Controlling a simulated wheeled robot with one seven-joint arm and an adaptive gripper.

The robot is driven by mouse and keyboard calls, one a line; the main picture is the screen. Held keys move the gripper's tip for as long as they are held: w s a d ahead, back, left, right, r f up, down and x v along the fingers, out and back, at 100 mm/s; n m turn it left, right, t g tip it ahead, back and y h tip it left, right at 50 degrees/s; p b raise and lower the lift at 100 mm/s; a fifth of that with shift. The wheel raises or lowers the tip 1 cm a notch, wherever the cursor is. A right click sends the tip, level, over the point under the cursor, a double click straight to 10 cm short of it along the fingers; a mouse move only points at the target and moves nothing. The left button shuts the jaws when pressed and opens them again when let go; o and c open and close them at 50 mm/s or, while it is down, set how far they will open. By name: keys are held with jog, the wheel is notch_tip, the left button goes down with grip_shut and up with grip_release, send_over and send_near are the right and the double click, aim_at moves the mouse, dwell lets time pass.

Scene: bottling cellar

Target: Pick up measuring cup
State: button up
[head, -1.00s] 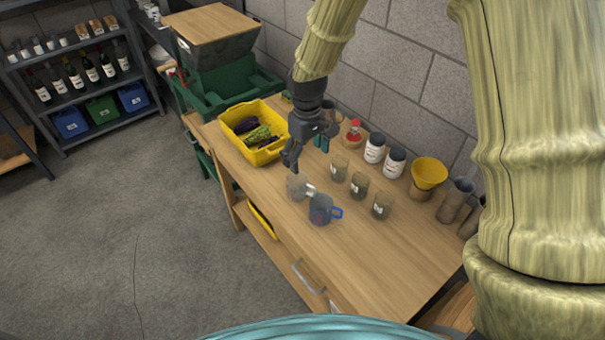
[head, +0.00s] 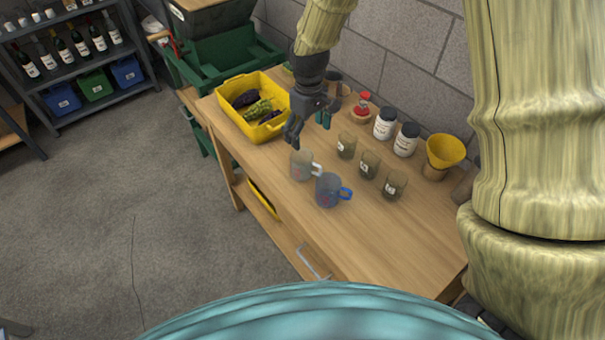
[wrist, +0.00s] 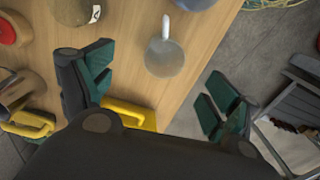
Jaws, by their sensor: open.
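Two measuring cups stand upright side by side on the wooden bench. One measuring cup is clear with a white handle (head: 301,166); it also shows in the wrist view (wrist: 164,58). The other measuring cup is bluish with a blue handle (head: 328,190); only its edge shows at the top of the wrist view (wrist: 195,3). My gripper (head: 308,136) is open and empty, pointing down just behind and above the clear cup. In the wrist view my gripper's fingers (wrist: 160,92) are spread wide, with the clear cup ahead of the gap, not between the fingertips.
Several glass jars (head: 369,164) stand right of the cups. Behind are white bottles with dark lids (head: 385,124), a red-topped item (head: 361,107) and a yellow funnel (head: 445,150). The bench front is clear.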

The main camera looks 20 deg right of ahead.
aim_at(304, 169)
jog(key=f, duration=0.3)
jog(key=f+b, duration=0.1)
jog(key=f, duration=0.2)
jog(key=f+b, duration=0.1)
jog(key=f, duration=0.2)
jog(key=shift+a+f, duration=0.25)
jog(key=shift+f, duration=0.05)
jog(key=shift+s+a+f+p, duration=0.15)
jog(key=shift+f+p, duration=0.15)
jog(key=shift+f, duration=0.35)
jog(key=shift+a+f+p, duration=0.1)
jog(key=shift+f+p, duration=0.15)
jog(key=shift+f, duration=0.4)
jog(key=shift+s+a+f+p, duration=0.15)
jog(key=shift+f+p, duration=0.15)
jog(key=shift+f, duration=1.2)
jog(key=c, duration=1)
